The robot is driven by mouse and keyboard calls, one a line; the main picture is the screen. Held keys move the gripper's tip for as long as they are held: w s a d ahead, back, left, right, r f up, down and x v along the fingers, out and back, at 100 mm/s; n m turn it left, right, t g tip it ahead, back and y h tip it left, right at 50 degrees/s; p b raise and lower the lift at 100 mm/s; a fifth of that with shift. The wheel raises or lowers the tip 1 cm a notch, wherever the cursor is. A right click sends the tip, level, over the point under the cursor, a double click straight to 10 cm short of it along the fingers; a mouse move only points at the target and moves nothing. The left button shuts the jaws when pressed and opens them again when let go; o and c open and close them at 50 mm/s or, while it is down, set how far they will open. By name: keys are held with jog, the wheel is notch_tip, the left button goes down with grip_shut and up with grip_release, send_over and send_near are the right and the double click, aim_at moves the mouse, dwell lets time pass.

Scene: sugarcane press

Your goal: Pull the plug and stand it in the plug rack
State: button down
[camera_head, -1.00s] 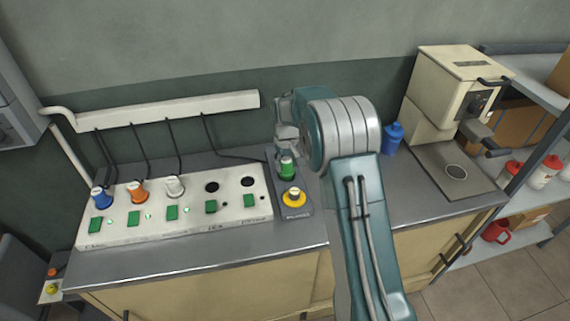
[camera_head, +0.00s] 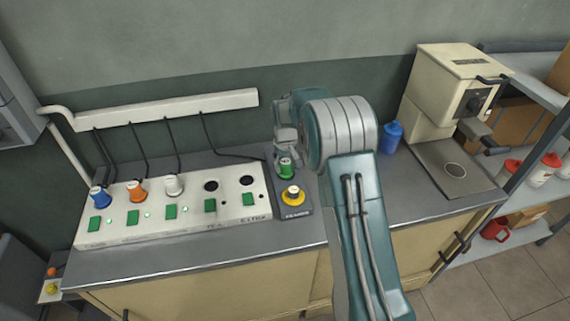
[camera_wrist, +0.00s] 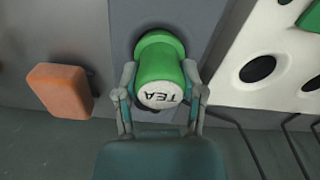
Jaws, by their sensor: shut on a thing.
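My gripper (camera_wrist: 161,97) is shut on the green plug (camera_wrist: 162,72), with one finger on each side. The plug's white end reads TEA in the wrist view. In the head view the green plug (camera_head: 286,168) is upright over the back part of the dark grey plug rack (camera_head: 303,210). A wider green ring surrounds its lower end in the wrist view; I cannot tell whether the plug is fully seated. A yellow piece with a pale top (camera_head: 293,196) stands at the front of the rack. My gripper is partly hidden by my arm in the head view.
The white socket panel (camera_head: 130,236) holds blue (camera_head: 100,198), orange (camera_head: 137,191) and white (camera_head: 173,185) plugs. Its two right sockets are empty. Black cords hang behind. A blue container (camera_head: 392,137) and a cream machine (camera_head: 440,100) stand right. An orange block (camera_wrist: 60,90) shows in the wrist view.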

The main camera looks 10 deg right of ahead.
jog(key=shift+f, duration=0.15)
jog(key=shift+c, duration=2.4)
grip_release()
jog(key=shift+r, duration=5.55)
